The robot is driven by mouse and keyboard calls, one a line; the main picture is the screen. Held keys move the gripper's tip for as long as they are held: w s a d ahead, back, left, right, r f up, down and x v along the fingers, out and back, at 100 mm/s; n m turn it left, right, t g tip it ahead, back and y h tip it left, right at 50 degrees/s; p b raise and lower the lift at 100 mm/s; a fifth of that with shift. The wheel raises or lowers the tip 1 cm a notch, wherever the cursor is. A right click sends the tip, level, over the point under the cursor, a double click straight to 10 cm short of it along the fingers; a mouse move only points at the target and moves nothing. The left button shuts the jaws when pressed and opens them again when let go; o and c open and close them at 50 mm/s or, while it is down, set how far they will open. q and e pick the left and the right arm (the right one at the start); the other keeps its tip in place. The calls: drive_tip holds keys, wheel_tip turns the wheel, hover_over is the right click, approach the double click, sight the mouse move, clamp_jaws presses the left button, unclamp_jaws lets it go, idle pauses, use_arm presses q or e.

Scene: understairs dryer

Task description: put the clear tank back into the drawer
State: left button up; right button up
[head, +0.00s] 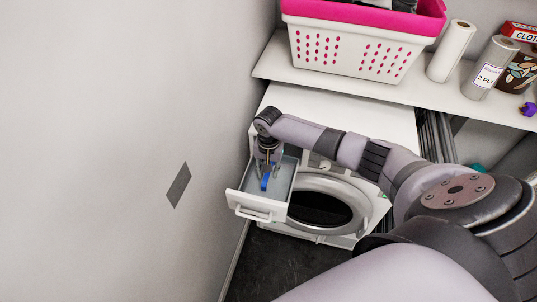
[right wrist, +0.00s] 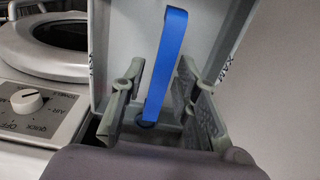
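The white drawer (head: 254,213) is pulled out at the upper left of the dryer. The clear tank (head: 284,184) appears as a bluish-grey box inside the drawer's rim; whether it is fully seated I cannot tell. Its blue handle (head: 265,180) also shows in the right wrist view (right wrist: 167,62), with MAX marks on the walls beside it. My right gripper (right wrist: 160,105) is over the tank, pointing down, its two fingers apart on either side of the blue handle with gaps visible. In the head view the right gripper (head: 268,172) partly hides the tank. My left gripper is not in view.
The white dryer (head: 345,108) has a round door (head: 325,205) right of the drawer and a control knob (right wrist: 26,101). A shelf above holds a pink-rimmed basket (head: 350,48), paper rolls (head: 452,50) and a box (head: 522,32). A wall (head: 120,150) stands close on the left.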

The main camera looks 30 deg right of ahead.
drive_tip(key=shift+o, duration=0.5)
wheel_tip(320, 180, up, 12)
idle(0.3)
idle(0.4)
